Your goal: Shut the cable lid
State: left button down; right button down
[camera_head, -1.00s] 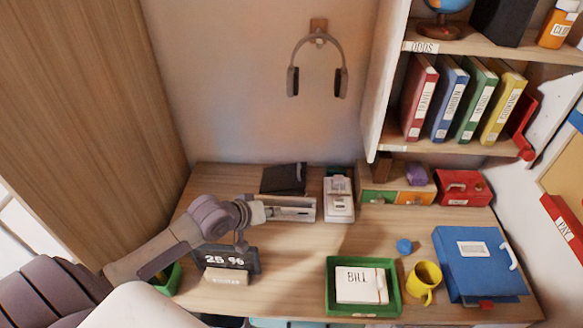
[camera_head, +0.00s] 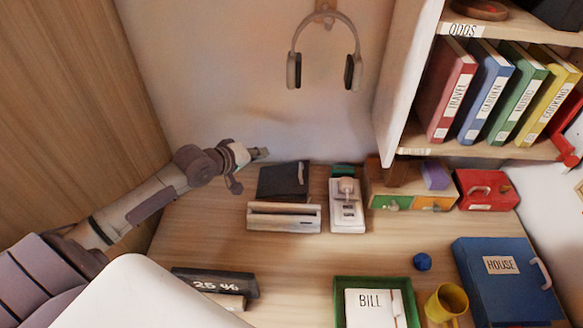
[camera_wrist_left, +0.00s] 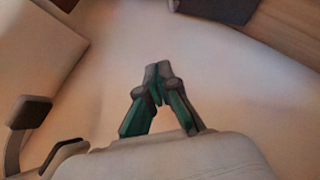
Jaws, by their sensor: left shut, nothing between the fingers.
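A dark panel with a small pale handle, which looks like the cable lid (camera_head: 284,180), stands tilted up at the back of the desk against the wall. A pale slotted box (camera_head: 284,218) sits just in front of it. My left gripper (camera_head: 262,153) is in the air near the wall, above and left of the dark panel, apart from it. Its fingers are shut and empty, as the left wrist view (camera_wrist_left: 158,72) also shows. A dark shape at the top of that view (camera_wrist_left: 215,8) may be the lid. My right gripper is out of view.
Headphones (camera_head: 325,50) hang on the wall above. A display (camera_head: 215,282), green tray (camera_head: 345,284), yellow mug (camera_head: 447,302) and blue binder (camera_head: 500,285) are nearer. The desk's middle left is clear.

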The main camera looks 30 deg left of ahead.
pick_arm(q)
notch_tip(320, 180, down, 6)
jog(key=b, duration=0.5)
send_over(292, 180)
jog(key=a, duration=0.2)
jog(key=f, duration=0.4)
jog(key=shift+s+a+f, duration=0.2)
jog(key=shift+s+f, duration=0.1)
jog(key=shift+s, duration=0.1)
jog(key=shift+w+d+f+p, duration=0.25)
jog(key=shift+d+f+p, duration=0.1)
jog(key=shift+d+f, duration=0.55)
jog(key=shift+w+d+f, duration=0.15)
jog(key=shift+d+f, duration=0.2)
jog(key=shift+d, duration=0.05)
